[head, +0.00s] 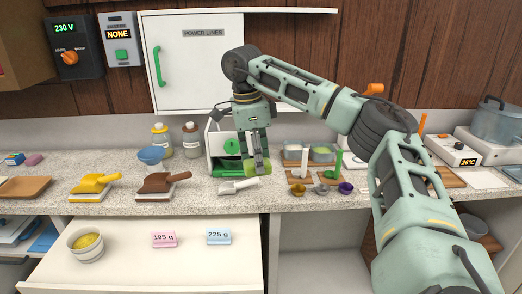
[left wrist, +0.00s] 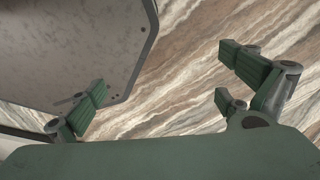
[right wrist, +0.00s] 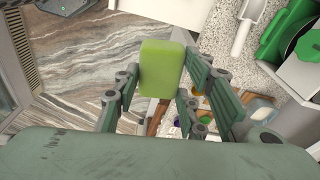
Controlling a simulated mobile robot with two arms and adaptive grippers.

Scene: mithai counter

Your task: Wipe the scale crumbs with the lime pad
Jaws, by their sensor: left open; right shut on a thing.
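The lime pad (right wrist: 162,69) is a rounded yellow-green block, held between the fingers of my right gripper (head: 257,165). In the head view the pad (head: 264,169) is above the counter's front part, right of a white and green device (head: 225,168), which may be the scale. The arm partly covers this device. I cannot make out any crumbs. A white scoop (head: 238,185) lies on the counter below and left of the pad. My left gripper (left wrist: 163,72) is open and empty in the left wrist view, above a brown-streaked surface; it is outside the head view.
Yellow (head: 94,184) and brown (head: 160,182) handled tools stand left on the speckled counter (head: 210,198). Small cups (head: 298,190) stand right of the pad. Below, an open drawer (head: 130,262) holds a bowl (head: 86,244) and weight cards (head: 164,239).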

